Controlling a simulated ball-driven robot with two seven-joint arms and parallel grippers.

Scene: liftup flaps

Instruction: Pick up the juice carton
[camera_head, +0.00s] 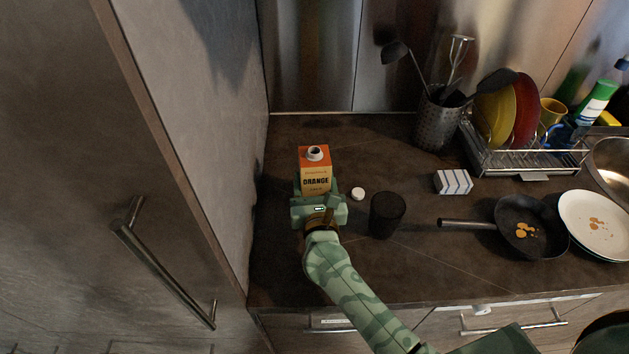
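The juice carton (315,176) is orange and yellow, with "ORANGE" on its front and a round open spout on top. It stands upright near the left end of the dark counter; its lower part is hidden behind my gripper. My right gripper (316,188), on the green arm that comes in from the lower right, is at the front of the carton. A finger shows at each side of the carton, close to its walls. I cannot tell whether the fingers press on it. My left gripper is not in view.
A white cap (358,194) and a dark cup (387,215) stand just right of my gripper. A striped box (453,182), a pan (530,228) and a plate (597,225) lie farther right. A utensil holder (438,120) stands behind. A tall cabinet wall (225,130) bounds the left.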

